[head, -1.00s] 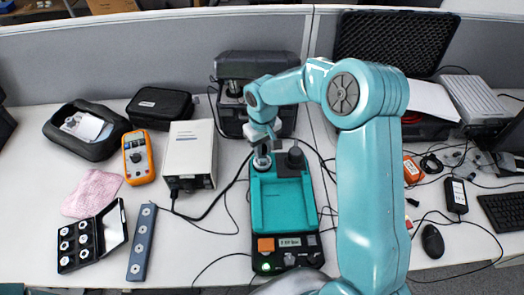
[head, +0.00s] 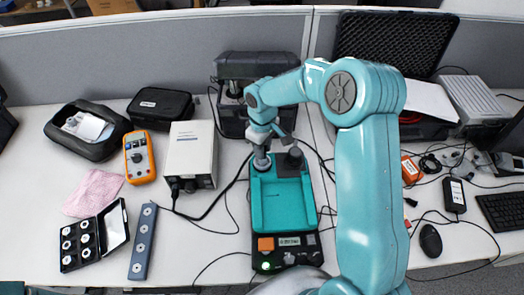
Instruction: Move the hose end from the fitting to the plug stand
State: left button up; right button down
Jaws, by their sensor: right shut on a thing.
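My right arm comes in from the right. Its gripper (head: 262,157) points down at the back left corner of the teal and black calibration unit (head: 283,207), over a round post there. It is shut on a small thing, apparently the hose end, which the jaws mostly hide. A dark round post (head: 295,157) stands just right of the gripper on the same unit. I cannot tell for sure which post is the fitting and which the plug stand. My left gripper is not in view.
A white box (head: 190,155) and an orange multimeter (head: 139,157) lie left of the unit. A black machine (head: 236,118) stands behind it. Black cables cross the table around the unit. The pink cloth (head: 93,193) and weight case (head: 80,243) are further left.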

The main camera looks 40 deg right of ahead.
jog(key=shift+n+p, duration=0.45)
jog(key=shift+n, duration=1.45)
jog(key=shift+w+n+p, duration=0.1)
jog(key=shift+n+p, duration=0.3)
jog(key=shift+n, duration=1.6)
jog(key=shift+p, duration=0.3)
jog(key=shift+n, duration=1)
jog(key=shift+p, duration=0.3)
jog(key=shift+d+n, duration=0.1)
jog(key=shift+n, duration=0.9)
